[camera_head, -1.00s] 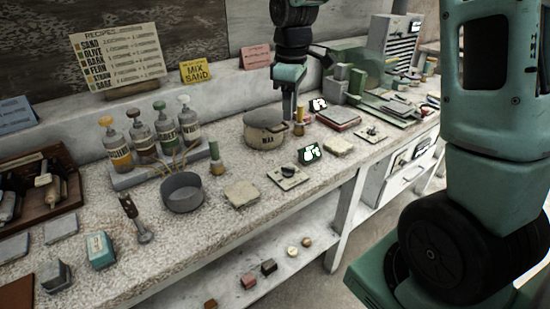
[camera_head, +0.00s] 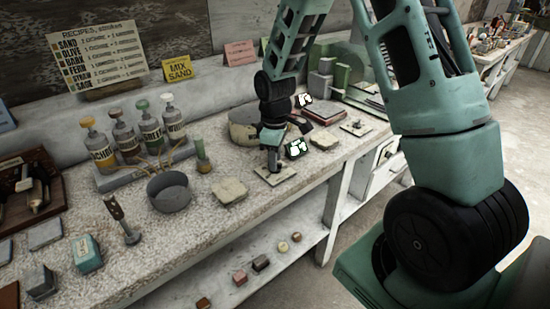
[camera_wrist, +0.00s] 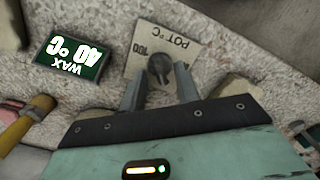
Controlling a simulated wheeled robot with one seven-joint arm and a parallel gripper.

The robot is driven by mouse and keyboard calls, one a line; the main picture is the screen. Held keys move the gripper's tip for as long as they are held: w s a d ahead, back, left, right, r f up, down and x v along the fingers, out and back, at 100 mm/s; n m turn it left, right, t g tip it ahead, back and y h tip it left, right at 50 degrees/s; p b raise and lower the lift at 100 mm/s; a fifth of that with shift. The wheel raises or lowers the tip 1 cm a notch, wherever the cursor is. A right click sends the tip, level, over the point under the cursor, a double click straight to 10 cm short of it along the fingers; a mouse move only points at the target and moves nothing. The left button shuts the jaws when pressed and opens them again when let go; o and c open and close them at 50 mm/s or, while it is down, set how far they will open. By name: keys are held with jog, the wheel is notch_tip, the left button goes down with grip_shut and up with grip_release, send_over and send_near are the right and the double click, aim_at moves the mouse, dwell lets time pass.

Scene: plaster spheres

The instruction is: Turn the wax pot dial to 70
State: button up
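The wax pot dial is a dark knob (camera_wrist: 160,68) on a pale square plate (camera_wrist: 150,38) marked "POT °C" and "100" in the wrist view. In the head view the plate (camera_head: 288,175) lies on the bench, its knob hidden by my gripper (camera_head: 273,165). In the wrist view my gripper (camera_wrist: 160,80) points down with one finger on each side of the knob; the fingers look apart from it. A green display (camera_wrist: 73,62) beside the plate reads "WAX 40 °C", upside down; it also shows in the head view (camera_head: 296,149). The wax pot (camera_head: 240,128) is partly hidden behind my arm.
A pale slab (camera_head: 230,190) and a grey bowl (camera_head: 169,192) stand left of the dial. Another pale slab (camera_head: 323,140) and a second dial plate (camera_head: 356,128) lie to the right. A yellow-handled tool (camera_wrist: 30,120) is near my gripper in the wrist view.

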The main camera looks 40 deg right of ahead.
jog(key=shift+f, duration=0.3)
grip_shut()
